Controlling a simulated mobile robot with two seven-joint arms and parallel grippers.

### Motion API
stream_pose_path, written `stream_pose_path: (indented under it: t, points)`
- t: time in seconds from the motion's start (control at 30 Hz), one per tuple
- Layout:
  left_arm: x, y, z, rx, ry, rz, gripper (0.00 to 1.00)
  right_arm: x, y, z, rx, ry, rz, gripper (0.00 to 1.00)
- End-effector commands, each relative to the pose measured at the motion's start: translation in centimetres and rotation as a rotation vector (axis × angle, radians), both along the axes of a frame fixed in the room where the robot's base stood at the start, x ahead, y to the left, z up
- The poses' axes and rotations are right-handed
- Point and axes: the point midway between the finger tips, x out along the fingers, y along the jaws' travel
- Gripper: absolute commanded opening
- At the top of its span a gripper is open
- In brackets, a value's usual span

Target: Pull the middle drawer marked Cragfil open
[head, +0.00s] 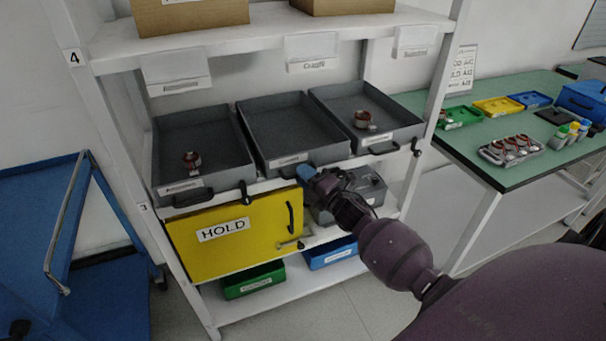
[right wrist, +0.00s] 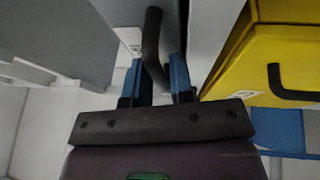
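The middle grey drawer (head: 290,125) sits on the shelf between two similar drawers; it is open-topped and looks empty. The tag above it (head: 312,66) reads Cragfil. Its front label (head: 288,161) is too small to read. My right gripper (head: 306,173) is at the middle drawer's front and covers part of its handle. In the right wrist view, the dark curved handle (right wrist: 152,45) passes between the two blue fingers (right wrist: 157,82). The fingers stand apart, with a gap visible beside the handle. My left gripper is not in view.
The left drawer (head: 165,140) and right drawer (head: 340,98) each hold a copper-coloured part. A yellow HOLD panel (head: 235,250) with a black handle is below, beside a dark grey box (head: 368,184). A green table (head: 480,155) stands right, a blue cart (head: 40,220) left.

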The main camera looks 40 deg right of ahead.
Motion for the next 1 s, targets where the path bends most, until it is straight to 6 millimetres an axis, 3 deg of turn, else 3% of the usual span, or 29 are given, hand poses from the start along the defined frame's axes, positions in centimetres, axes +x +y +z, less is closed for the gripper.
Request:
stream_pose_path:
  t: [0.37,0.53,1.0]
  points:
    - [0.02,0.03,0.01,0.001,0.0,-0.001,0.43,0.62,0.1,0.14,0.0,0.0,0.0,0.22]
    - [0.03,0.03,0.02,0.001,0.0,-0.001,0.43,0.61,0.1,0.13,0.0,0.0,0.0,0.0]
    - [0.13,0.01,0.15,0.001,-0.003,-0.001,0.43,0.48,0.13,0.09,0.001,0.0,0.0,0.0]
